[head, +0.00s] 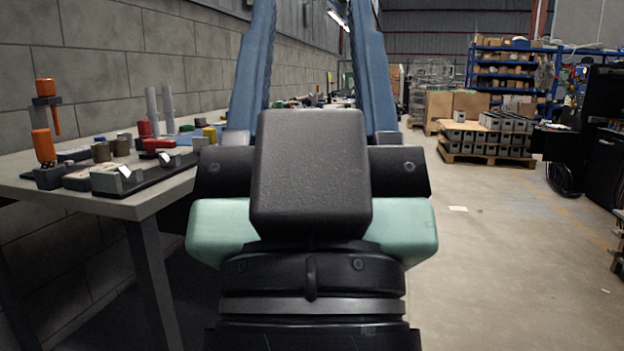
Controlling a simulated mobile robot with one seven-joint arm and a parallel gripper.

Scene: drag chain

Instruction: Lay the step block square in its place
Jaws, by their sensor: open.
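The worktable (147,207) stands at the left, with many small parts on it. I cannot tell for sure which of them is the step block or where its place is. A dark flat tray (158,180) lies along the near edge and bears pale metal pieces (108,181). A red block (158,145) and a yellow block (210,133) sit farther back. My own arm parts fill the middle of the head view and hide the table's right part. My gripper does not show.
Orange-handled tools (43,147) stand at the table's left end. Two pale upright posts (168,108) rise near the block wall (110,75). Open floor (500,235) lies to the right. Loaded pallets (488,140) and a blue shelf (505,70) stand far back.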

